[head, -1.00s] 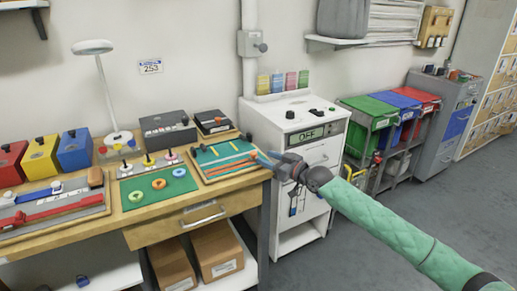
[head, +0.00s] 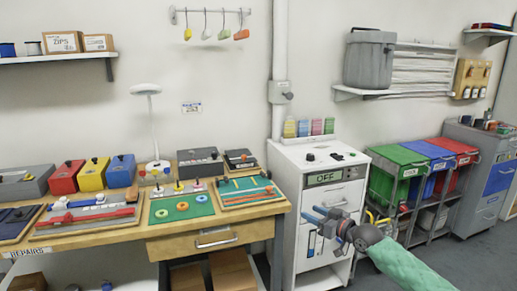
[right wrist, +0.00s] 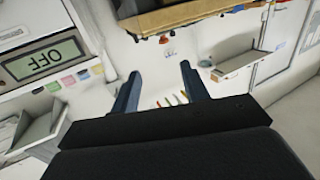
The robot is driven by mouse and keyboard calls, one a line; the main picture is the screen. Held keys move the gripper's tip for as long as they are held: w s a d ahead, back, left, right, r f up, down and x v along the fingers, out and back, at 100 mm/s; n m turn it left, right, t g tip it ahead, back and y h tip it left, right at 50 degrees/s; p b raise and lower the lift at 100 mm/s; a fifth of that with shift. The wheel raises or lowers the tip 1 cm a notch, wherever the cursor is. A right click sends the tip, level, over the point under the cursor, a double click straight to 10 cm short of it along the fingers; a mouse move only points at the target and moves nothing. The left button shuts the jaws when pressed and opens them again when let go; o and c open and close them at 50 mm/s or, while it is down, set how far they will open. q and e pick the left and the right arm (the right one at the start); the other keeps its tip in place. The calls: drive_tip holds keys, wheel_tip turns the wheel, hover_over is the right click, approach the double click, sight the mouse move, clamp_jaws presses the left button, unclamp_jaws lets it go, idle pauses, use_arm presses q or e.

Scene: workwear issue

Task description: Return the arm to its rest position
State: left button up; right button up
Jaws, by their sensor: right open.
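My right arm comes in from the lower right in the head view, in a green quilted sleeve. My right gripper (head: 315,220) is in front of the white cabinet (head: 290,185), right of the wooden workbench. Its blue fingers are apart with nothing between them. The right wrist view also shows the two fingers (right wrist: 158,90) spread and empty. The cabinet's display (right wrist: 45,62) reads OFF there, upside down. My left gripper is not in view.
The workbench (head: 235,229) at left holds coloured boxes, a lamp (head: 153,125) and boards with parts. A cart with green (head: 398,155), blue and red bins stands right of the cabinet. Shelves hang on the wall. Grey floor lies at the lower right.

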wheel_tip(320, 180, down, 5)
drive_tip(key=s+n+g+h, duration=0.1)
drive_tip(key=g+h, duration=0.1)
drive_tip(key=h, duration=0.1)
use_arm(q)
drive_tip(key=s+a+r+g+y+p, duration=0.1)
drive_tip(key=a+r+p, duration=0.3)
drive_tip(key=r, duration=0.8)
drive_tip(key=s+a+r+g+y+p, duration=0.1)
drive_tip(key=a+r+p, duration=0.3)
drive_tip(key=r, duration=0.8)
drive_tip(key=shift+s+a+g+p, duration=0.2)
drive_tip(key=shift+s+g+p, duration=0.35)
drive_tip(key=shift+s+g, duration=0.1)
use_arm(e)
drive_tip(key=s+a+f+m+g+h, duration=0.1)
drive_tip(key=s+f, duration=0.4)
drive_tip(key=s, duration=1.2)
drive_tip(key=s+a+f+m+g+h, duration=0.2)
drive_tip(key=s+f+g, duration=0.3)
drive_tip(key=s, duration=1.3)
drive_tip(key=s+a+f+m+g+h, duration=0.2)
drive_tip(key=s+f, duration=0.5)
drive_tip(key=s, duration=1)
drive_tip(key=shift+s+m+g+h, duration=0.25)
drive_tip(key=shift+m+g+h, duration=0.25)
drive_tip(key=shift+m+h, duration=0.3)
